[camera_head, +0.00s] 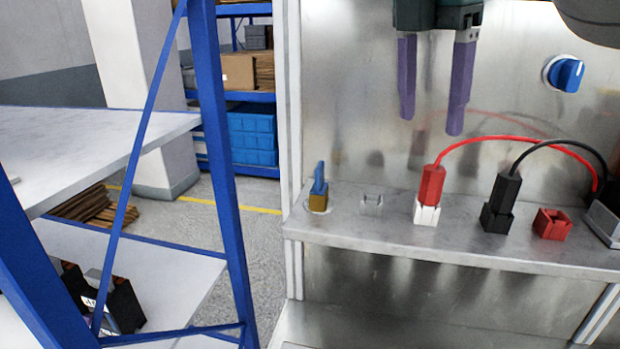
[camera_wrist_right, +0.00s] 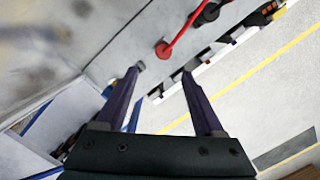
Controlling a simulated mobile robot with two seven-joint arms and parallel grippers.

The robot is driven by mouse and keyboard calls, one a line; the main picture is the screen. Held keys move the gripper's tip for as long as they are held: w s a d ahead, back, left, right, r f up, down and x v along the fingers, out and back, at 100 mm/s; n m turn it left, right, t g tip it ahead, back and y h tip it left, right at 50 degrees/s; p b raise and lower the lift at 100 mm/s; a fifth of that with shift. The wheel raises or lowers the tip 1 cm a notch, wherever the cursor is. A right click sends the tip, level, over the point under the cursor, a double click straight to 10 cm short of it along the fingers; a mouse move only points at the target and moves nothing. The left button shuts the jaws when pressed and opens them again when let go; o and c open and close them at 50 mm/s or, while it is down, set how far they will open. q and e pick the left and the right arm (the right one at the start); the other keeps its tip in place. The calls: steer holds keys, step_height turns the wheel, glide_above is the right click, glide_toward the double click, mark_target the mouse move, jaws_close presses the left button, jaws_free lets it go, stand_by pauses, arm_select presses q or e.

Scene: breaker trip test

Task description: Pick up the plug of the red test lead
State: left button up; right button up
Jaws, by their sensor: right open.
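The red test lead's plug (camera_head: 431,186) stands upright in a white socket (camera_head: 427,214) on the metal ledge. Its red cable (camera_head: 500,138) arches right to a grey block (camera_head: 604,223). My right gripper (camera_head: 431,122) is open and empty, its purple fingers pointing down above the plug without touching it. In the right wrist view the red plug (camera_wrist_right: 162,49) shows just beyond the open fingertips (camera_wrist_right: 162,70). My left gripper is not in view.
A black plug (camera_head: 501,190) with a black cable stands to the right, then an empty red socket (camera_head: 552,224). A blue knob (camera_head: 565,73) is on the metal panel behind.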

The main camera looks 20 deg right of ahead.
mark_target(434, 168)
steer(key=f, duration=0.1)
steer(key=f+p, duration=0.1)
steer(key=d+f, duration=0.1)
steer(key=f, duration=0.1)
steer(key=shift+s+p, duration=0.25)
steer(key=shift+p, duration=0.15)
steer(key=f, duration=0.1)
steer(key=d+f+p, duration=0.1)
steer(key=f, duration=0.2)
steer(key=shift+w+d+f+p, duration=0.2)
steer(key=shift+d+f+p, duration=0.05)
steer(key=shift+d+p, duration=0.1)
steer(key=shift+f, duration=0.3)
steer(key=shift+c, duration=0.3)
steer(key=shift+w, duration=0.1)
jaws_close()
